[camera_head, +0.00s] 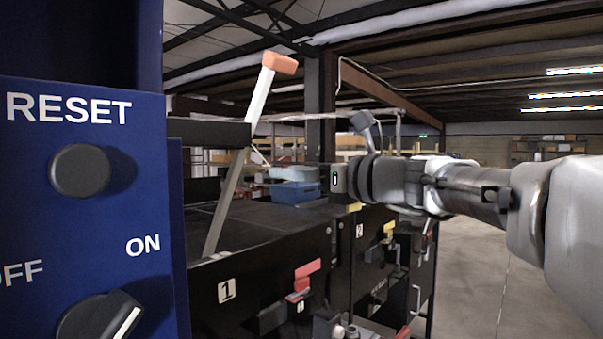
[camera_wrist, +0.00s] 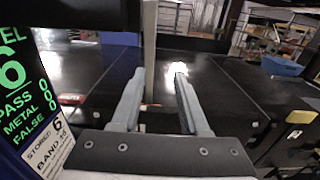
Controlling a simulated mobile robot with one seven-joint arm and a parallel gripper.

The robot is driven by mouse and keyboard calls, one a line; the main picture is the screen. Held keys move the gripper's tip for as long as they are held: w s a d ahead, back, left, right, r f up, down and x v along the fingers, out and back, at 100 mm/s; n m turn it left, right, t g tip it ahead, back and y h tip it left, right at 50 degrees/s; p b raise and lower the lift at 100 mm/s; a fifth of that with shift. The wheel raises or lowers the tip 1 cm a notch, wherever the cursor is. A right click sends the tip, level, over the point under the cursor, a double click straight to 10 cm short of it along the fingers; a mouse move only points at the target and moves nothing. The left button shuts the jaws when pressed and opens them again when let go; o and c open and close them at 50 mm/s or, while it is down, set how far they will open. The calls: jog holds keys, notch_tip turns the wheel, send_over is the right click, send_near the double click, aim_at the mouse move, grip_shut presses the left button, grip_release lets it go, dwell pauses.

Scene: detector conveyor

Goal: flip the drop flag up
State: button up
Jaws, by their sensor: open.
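A pale lever (camera_head: 236,185) with an orange tip (camera_head: 280,63) leans up and right from the black machine in the head view. A grey post (camera_wrist: 149,50) stands beyond my fingers in the wrist view. A red flag-like piece (camera_head: 307,269) is on the front panel marked 1, and a yellow one (camera_head: 389,229) is near the panel marked 2. I cannot tell for sure which is the drop flag. My gripper (camera_wrist: 158,78) is open and empty above the dark top surface (camera_wrist: 225,85). In the head view it points left, right of the lever and apart from it.
A blue control panel (camera_head: 75,220) with RESET and ON/OFF knobs fills the left of the head view. A black bar (camera_head: 210,132) juts out beside the lever. A blue bin (camera_head: 297,192) lies behind my gripper. The floor (camera_head: 490,260) at right is clear.

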grip_shut()
dwell(0.6)
jog(key=o, duration=1)
grip_release()
jog(key=v, duration=1.7)
jog(key=shift+s+d+b, duration=0.15)
jog(key=shift+s+b, duration=0.05)
jog(key=shift+b, duration=0.2)
jog(key=shift+c, duration=0.4)
